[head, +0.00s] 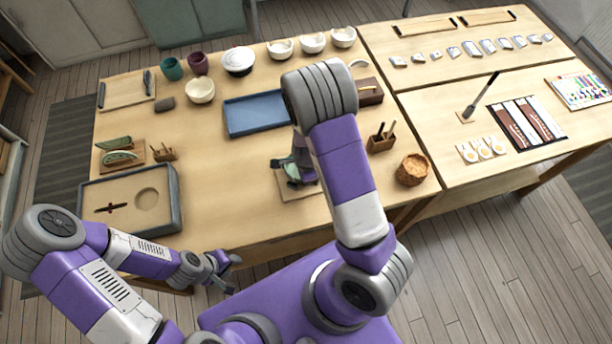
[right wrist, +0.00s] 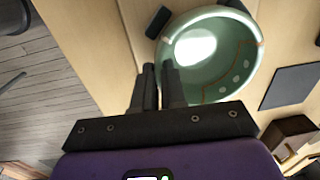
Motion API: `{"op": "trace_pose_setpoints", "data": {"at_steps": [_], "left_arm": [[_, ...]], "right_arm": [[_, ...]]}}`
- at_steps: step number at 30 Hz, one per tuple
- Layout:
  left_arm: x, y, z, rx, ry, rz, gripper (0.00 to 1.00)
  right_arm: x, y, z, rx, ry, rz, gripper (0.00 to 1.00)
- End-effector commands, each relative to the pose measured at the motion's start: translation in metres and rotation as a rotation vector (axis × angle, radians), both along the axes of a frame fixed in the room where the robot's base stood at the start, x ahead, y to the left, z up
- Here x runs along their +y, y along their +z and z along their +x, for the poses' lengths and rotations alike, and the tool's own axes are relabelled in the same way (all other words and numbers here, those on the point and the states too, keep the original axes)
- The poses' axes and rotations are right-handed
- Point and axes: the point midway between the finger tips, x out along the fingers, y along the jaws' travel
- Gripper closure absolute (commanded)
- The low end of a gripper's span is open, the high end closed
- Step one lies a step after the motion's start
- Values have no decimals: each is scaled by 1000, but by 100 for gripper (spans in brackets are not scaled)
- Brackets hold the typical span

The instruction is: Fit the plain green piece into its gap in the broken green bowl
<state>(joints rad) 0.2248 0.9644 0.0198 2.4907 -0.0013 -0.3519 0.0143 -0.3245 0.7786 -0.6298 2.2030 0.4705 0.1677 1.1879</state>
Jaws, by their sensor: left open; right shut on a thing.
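The broken green bowl (right wrist: 240,52) sits on a wooden board (head: 289,190) with dark pads around it. In the head view my right arm covers most of it. My right gripper (right wrist: 160,82) is at the bowl's edge, its fingers close together, one inside and one outside the wall. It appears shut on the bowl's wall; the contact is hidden. Two green pieces lie on a small wooden holder at the left: a darker, plainer one (head: 115,143) and a lighter, marked one (head: 122,158). My left gripper (head: 224,275) is open and empty by the table's front edge, away from both.
A sand-coloured tray with a grey rim (head: 175,205) stands at the front left. A blue tray (head: 255,113) lies behind the bowl. A wooden block with tools (head: 381,140) and a brown pot (head: 412,170) stand to its right. The table between the left holder and bowl is mostly clear.

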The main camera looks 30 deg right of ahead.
Motion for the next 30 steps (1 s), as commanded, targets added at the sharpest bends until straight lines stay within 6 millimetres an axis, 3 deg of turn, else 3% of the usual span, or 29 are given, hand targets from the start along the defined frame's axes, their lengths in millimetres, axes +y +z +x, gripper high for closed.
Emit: {"op": "trace_pose_setpoints", "data": {"at_steps": [21,22,27,30], "left_arm": [[0,-1,0,0,0,0,57],[0,-1,0,0,0,0,57],[0,-1,0,0,0,0,57],[0,-1,0,0,0,0,57]], "right_arm": [[0,-2,0,0,0,0,100],[0,-2,0,0,0,0,85],[0,-2,0,0,0,0,60],[0,-2,0,0,0,0,60]]}}
